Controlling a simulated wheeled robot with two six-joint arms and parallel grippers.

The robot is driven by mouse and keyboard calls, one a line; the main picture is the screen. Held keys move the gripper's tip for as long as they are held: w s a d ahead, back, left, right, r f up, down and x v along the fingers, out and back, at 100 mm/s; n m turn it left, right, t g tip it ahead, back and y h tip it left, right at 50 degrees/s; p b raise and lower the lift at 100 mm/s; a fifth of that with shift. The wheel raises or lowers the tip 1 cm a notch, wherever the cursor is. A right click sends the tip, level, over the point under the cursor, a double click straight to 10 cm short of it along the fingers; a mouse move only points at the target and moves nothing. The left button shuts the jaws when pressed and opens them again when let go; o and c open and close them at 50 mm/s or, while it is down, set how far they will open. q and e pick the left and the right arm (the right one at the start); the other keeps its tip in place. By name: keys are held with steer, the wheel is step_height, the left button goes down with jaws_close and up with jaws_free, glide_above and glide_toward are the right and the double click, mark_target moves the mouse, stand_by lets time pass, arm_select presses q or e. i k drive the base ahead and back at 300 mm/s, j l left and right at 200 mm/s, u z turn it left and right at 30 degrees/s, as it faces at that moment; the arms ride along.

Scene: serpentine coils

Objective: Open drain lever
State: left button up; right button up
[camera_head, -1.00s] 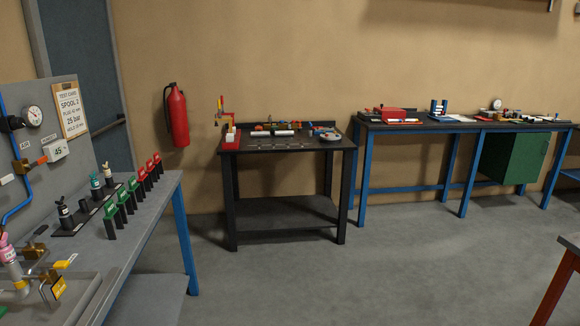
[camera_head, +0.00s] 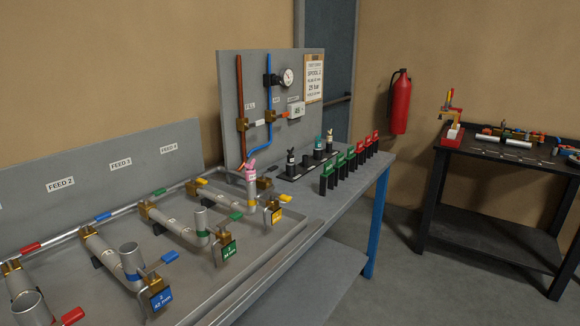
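A grey bench carries a row of pipe spools with brass valves. Coloured levers sit near their front ends: a red lever (camera_head: 72,315), a blue lever (camera_head: 170,257), a green lever (camera_head: 237,217) and a yellow lever (camera_head: 285,180). More coloured levers lie along the rear pipe, among them a blue one (camera_head: 103,217) and a green one (camera_head: 159,191). No readable label says which is the drain lever. Tags hang at the front valves, such as a blue tag (camera_head: 158,299) and a green tag (camera_head: 228,250). Neither of my grippers is in view.
A panel (camera_head: 232,90) behind the bench holds a gauge (camera_head: 287,77), red and blue pipes and a clipboard. Green and red clamps (camera_head: 351,160) stand at the bench's right end. A black table (camera_head: 450,157) stands right, past open floor. A fire extinguisher (camera_head: 400,103) hangs behind.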

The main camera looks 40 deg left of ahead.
mark_target(274, 168)
steer(key=u, duration=1.3)
steer(key=i+l, duration=0.15)
steer(key=l, duration=0.2)
steer(key=i+l, duration=0.1)
steer(key=l, duration=0.2)
steer(key=i+l, duration=0.15)
steer(key=l, duration=0.2)
steer(key=i+l, duration=0.1)
steer(key=l, duration=0.25)
steer(key=i+l, duration=0.15)
steer(key=l, duration=0.15)
